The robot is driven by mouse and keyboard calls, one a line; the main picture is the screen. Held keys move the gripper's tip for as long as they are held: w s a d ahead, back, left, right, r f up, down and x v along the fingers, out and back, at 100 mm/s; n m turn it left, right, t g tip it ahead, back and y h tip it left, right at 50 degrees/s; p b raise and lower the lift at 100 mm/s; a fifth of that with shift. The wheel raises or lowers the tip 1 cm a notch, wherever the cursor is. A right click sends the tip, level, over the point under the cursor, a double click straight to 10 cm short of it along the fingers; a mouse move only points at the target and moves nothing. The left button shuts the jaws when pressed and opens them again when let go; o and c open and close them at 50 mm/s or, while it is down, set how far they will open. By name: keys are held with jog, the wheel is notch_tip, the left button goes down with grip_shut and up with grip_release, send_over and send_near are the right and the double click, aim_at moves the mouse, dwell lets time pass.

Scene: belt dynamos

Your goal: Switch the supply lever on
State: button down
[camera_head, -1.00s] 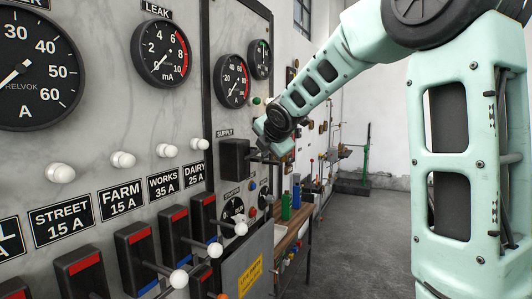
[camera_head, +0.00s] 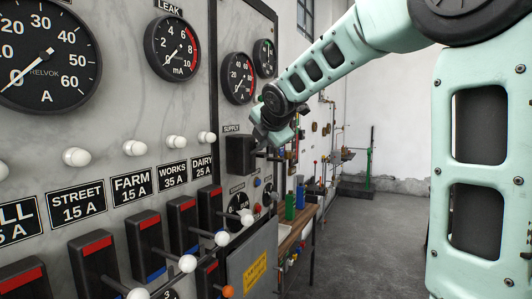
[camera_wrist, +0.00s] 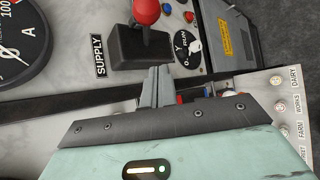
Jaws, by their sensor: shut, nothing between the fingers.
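The supply lever is a black box with a red ball knob (camera_wrist: 147,11) on a short stem, beside the SUPPLY label (camera_wrist: 100,56) in the wrist view. In the head view its black box (camera_head: 240,155) sits on the marble panel under the label (camera_head: 231,129). My gripper (camera_wrist: 158,72) is shut and empty. Its fingertips are close to the box's lower picture edge, apart from the red knob; whether they touch the box I cannot tell. In the head view my gripper (camera_head: 270,143) is just right of the box and partly covers that area, hiding the knob.
Several switches with white knobs (camera_head: 222,239) stick out from the panel at lower left. A bench with green (camera_head: 290,207) and blue bottles stands beyond. The floor (camera_head: 365,235) to the right is clear.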

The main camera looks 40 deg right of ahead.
jog(key=shift+s+a+r+b, duration=0.1)
jog(key=shift+s+a+r, duration=0.25)
jog(key=shift+r, duration=0.2)
jog(key=shift+s+a+r+b, duration=0.1)
jog(key=shift+s+a+r, duration=0.2)
jog(key=shift+r, duration=0.2)
jog(key=shift+s+a+r+b, duration=0.1)
jog(key=shift+s+a+r, duration=0.15)
jog(key=shift+a+r, duration=0.25)
jog(key=shift+d, duration=0.15)
jog(key=s+a+f+m+g+y, duration=0.25)
jog(key=s+a+f+m, duration=0.3)
jog(key=f, duration=0.55)
jog(key=s+a+f+m+g+y, duration=0.1)
jog(key=s+a+f+m+g, duration=0.25)
jog(key=s+f+m, duration=0.5)
jog(key=s+a+f+m+g+y, duration=0.1)
jog(key=s+a+f+m+g, duration=0.3)
jog(key=f, duration=0.8)
jog(key=s+a+f+n+b, duration=0.3)
jog(key=s+a+f+b, duration=0.1)
jog(key=a, duration=0.5)
jog(key=s+a+f+n+b, duration=0.3)
jog(key=s+a+f+b, duration=0.2)
jog(key=s+a, duration=0.4)
jog(key=shift+a+n+y+b, duration=0.3)
jog(key=shift+a+y+b, duration=0.2)
jog(key=shift+b, duration=0.3)
